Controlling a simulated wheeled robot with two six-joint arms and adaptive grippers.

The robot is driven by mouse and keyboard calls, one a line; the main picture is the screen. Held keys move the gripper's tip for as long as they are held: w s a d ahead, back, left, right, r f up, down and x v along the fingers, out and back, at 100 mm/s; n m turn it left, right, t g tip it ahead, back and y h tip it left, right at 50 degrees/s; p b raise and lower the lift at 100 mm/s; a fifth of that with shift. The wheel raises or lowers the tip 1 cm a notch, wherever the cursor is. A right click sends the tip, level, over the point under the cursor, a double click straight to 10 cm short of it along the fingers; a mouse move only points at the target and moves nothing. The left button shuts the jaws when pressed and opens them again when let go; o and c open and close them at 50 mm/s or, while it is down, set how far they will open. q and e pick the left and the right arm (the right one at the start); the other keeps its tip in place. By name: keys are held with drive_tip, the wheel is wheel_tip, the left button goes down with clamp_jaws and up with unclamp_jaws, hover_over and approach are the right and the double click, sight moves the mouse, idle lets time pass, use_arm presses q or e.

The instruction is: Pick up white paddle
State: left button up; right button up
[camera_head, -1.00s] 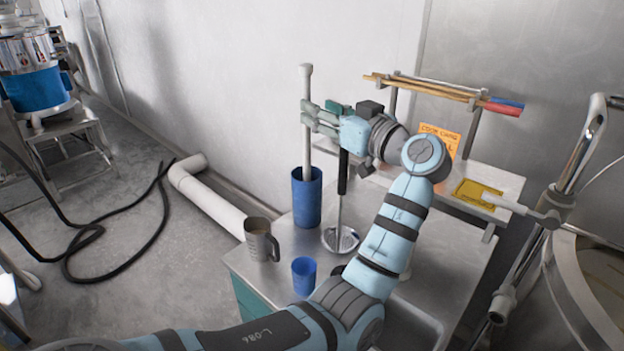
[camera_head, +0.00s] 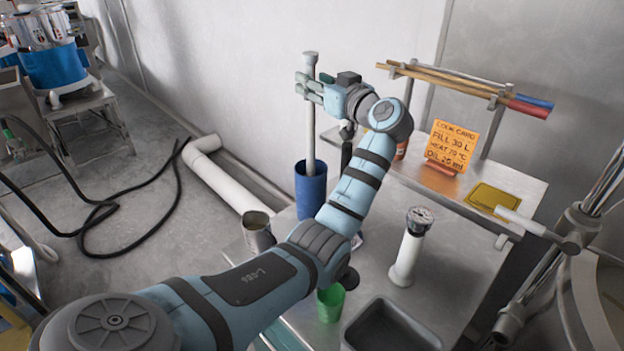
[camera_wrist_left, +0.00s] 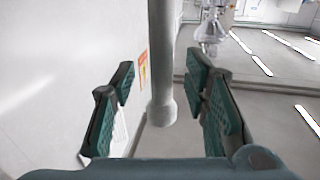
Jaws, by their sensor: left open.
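The white paddle (camera_head: 310,125) stands upright in a tall blue container (camera_head: 310,190), its knobbed top showing above my left gripper. My left gripper (camera_head: 309,87) is open at the upper part of the shaft. In the left wrist view the paddle (camera_wrist_left: 161,60) hangs down the middle of the picture, between the two green-padded fingers of the gripper (camera_wrist_left: 160,108), with a gap on each side. I cannot tell how deep it sits between them. My right gripper is not in view.
A metal mug (camera_head: 257,232), a green cup (camera_head: 330,302), a white cylinder with a dial (camera_head: 407,255) and a dark tray (camera_head: 388,328) stand on the metal table. A rack holds wooden sticks (camera_head: 450,80) at the back. The wall is close behind the paddle.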

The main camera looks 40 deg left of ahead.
use_arm(q)
drive_tip(key=shift+x, duration=1.05)
drive_tip(key=shift+d, duration=0.1)
clamp_jaws()
drive_tip(key=shift+s+r, duration=0.1)
